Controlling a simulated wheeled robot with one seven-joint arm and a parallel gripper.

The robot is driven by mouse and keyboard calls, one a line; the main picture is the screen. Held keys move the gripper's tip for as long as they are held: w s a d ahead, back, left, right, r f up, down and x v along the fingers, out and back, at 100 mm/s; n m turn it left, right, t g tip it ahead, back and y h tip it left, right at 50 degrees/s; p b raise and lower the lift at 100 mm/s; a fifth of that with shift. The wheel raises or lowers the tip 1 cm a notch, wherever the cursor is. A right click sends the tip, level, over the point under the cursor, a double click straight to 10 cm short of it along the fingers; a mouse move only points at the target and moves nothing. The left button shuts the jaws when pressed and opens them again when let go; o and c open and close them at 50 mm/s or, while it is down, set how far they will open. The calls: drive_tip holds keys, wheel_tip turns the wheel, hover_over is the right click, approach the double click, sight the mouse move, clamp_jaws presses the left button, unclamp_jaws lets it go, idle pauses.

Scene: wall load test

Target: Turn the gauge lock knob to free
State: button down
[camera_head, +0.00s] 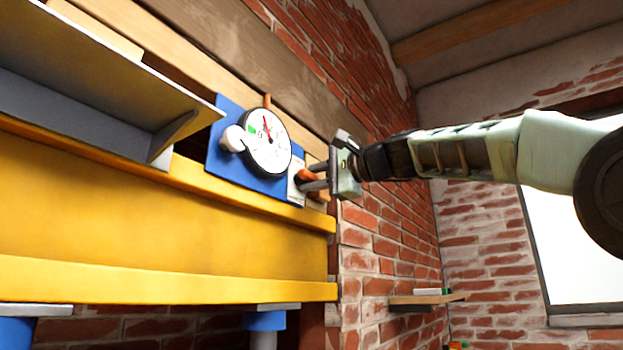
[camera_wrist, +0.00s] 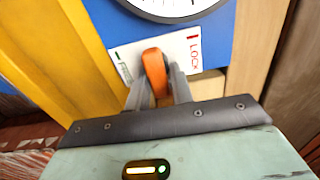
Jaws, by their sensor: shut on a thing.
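Red LOCK lettering and a red mark are on the plate's right side. My gripper (camera_wrist: 158,88) is shut on the knob, one finger on each side. The knob points nearly straight up in the wrist view, tilted slightly left. In the head view the knob (camera_head: 308,175) shows between the fingers of my gripper (camera_head: 313,177), partly hidden.
The round gauge (camera_head: 266,141) with a red needle sits on the blue board (camera_head: 222,153), a white knob-like part at its left. A yellow beam (camera_head: 150,215) runs below and left, with a grey metal shelf (camera_head: 90,85) above it. Brick wall and a small wooden shelf (camera_head: 428,298) lie right.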

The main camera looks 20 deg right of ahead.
drive_tip(key=c, duration=1.4)
unclamp_jaws()
drive_tip(key=shift+o, duration=0.2)
drive_tip(key=b+v, duration=0.7)
drive_tip(key=v, duration=1)
drive_tip(key=shift+s+d, duration=0.15)
